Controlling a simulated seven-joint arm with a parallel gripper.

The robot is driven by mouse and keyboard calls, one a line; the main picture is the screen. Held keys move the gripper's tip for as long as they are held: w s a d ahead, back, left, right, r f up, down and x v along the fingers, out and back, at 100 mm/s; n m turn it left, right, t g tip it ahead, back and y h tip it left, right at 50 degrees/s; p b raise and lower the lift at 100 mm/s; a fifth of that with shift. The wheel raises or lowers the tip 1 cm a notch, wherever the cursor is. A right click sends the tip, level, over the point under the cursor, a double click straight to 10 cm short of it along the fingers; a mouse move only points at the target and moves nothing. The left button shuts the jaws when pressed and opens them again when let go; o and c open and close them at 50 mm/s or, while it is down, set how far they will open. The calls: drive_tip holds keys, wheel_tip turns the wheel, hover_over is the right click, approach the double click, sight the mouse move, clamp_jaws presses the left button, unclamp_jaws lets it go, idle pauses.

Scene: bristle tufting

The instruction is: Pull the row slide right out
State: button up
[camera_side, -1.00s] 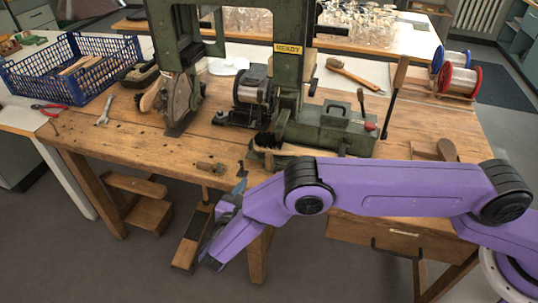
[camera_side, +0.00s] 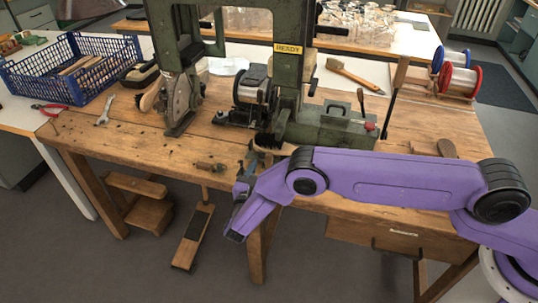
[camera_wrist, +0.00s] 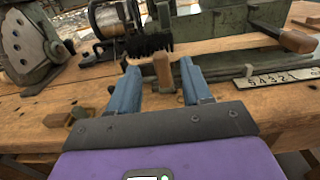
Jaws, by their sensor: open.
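The wooden grip (camera_wrist: 161,70), which looks like the handle of the row slide, stands upright at the front of the green machine. A brush with black bristles (camera_wrist: 148,45) and a pale wooden back (camera_wrist: 225,43) lies right behind it. A white plate with numbers (camera_wrist: 283,77) is to the right. My gripper (camera_wrist: 160,78) is open, with one blue finger on each side of the grip; I cannot tell whether either touches it. In the side view my gripper (camera_side: 246,165) is at the bench's front edge, and the grip is hard to make out there.
The green machine (camera_side: 290,95) rises behind. A blue crate (camera_side: 75,68) stands far left. The bench front (camera_side: 130,145) is mostly clear.

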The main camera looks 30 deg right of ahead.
sight(269, 158)
drive_tip(key=x, duration=0.6)
drive_tip(key=shift+w+d, duration=0.25)
drive_tip(key=shift+s, duration=0.1)
clamp_jaws()
